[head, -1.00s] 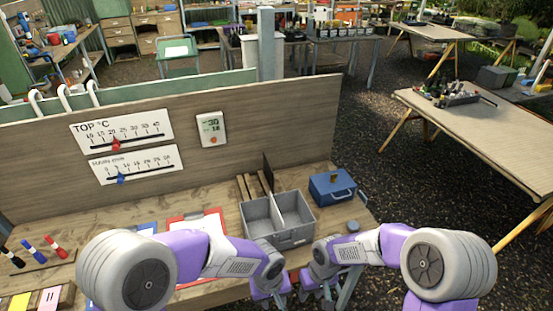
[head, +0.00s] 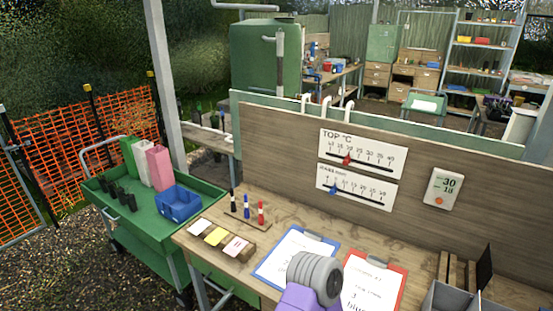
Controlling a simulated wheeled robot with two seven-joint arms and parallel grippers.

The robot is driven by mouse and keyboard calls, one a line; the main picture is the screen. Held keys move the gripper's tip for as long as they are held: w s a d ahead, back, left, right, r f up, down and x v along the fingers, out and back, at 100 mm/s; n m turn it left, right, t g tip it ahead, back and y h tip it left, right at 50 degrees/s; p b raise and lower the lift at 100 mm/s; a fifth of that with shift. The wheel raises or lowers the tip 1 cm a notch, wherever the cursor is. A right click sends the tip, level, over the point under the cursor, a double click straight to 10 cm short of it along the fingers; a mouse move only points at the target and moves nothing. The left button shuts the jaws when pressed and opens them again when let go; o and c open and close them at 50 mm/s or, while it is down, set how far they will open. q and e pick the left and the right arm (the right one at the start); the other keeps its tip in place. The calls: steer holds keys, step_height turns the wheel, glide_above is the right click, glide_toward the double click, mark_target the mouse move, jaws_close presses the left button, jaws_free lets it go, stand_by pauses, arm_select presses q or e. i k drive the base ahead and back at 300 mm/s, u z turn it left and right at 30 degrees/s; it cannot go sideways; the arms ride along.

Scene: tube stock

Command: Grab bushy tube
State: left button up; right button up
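Several small dark tubes (head: 120,195) stand on the green cart (head: 213,190) at the left of the head view. They are too small to tell whether any is bushy. My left arm shows only in part, at the bottom centre, in front of the clipboards. Neither of my grippers is in view.
On the cart are tall green (head: 129,152), white (head: 143,168) and pink (head: 159,169) containers and a blue bin (head: 178,205). The bench (head: 215,252) holds three markers (head: 247,207), coloured cards, blue (head: 268,268) and red (head: 395,283) clipboards and a grey divided box (head: 438,298).

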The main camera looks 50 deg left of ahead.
mark_target(111, 188)
steer(key=u, duration=3.05)
steer(key=i, duration=1.2)
steer(key=u, duration=0.35)
steer(key=i, duration=3.45)
steer(key=u, duration=0.05)
